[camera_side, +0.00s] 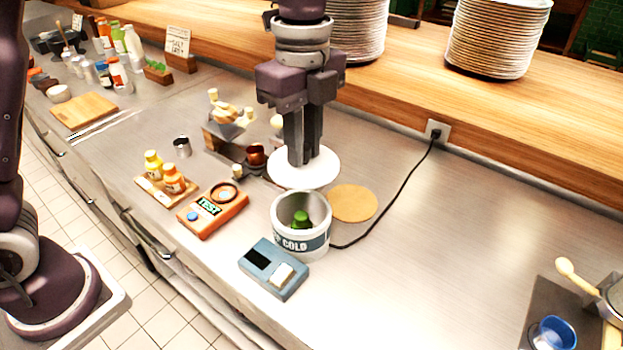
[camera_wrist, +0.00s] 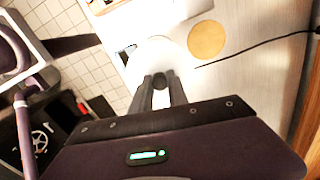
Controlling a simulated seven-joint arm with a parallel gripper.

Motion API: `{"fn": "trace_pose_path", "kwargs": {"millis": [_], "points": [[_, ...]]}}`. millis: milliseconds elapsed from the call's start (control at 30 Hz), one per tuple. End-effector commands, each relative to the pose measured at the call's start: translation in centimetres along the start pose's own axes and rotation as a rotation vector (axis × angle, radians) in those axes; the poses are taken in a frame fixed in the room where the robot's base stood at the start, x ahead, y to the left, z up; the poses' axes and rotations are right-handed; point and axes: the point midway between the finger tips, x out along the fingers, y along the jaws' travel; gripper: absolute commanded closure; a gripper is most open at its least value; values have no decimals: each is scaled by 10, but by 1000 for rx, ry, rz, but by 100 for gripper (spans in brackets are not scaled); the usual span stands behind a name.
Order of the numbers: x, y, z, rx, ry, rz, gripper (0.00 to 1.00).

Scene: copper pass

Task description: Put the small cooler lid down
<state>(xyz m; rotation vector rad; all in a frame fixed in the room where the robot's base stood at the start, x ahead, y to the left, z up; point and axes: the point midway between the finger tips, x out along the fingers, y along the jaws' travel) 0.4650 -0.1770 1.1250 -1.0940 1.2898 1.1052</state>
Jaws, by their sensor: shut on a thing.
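The small cooler lid is a flat white disc (camera_side: 290,178) with its handle hidden between my fingers. My gripper (camera_side: 303,160) points down and is shut on it. In the side view the lid shows just behind and above the open cooler's rim; its exact height is unclear. The cooler (camera_side: 288,241) is a white tub with a grey "COLD" band and a green-topped item (camera_side: 301,219) inside. A round tan mat (camera_side: 352,203) lies bare right of the cooler.
A blue-grey device (camera_side: 273,268) sits in front of the cooler, an orange "TEST" device (camera_side: 212,209) to its left. A bottle tray (camera_side: 166,187) and a small stand (camera_side: 228,135) are farther left. A black cable (camera_side: 395,197) runs to the outlet.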

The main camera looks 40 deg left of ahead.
Motion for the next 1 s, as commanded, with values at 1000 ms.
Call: {"fn": "trace_pose_path", "kwargs": {"millis": [1000], "points": [[174, -138, 3, 4, -6, -4, 100]]}}
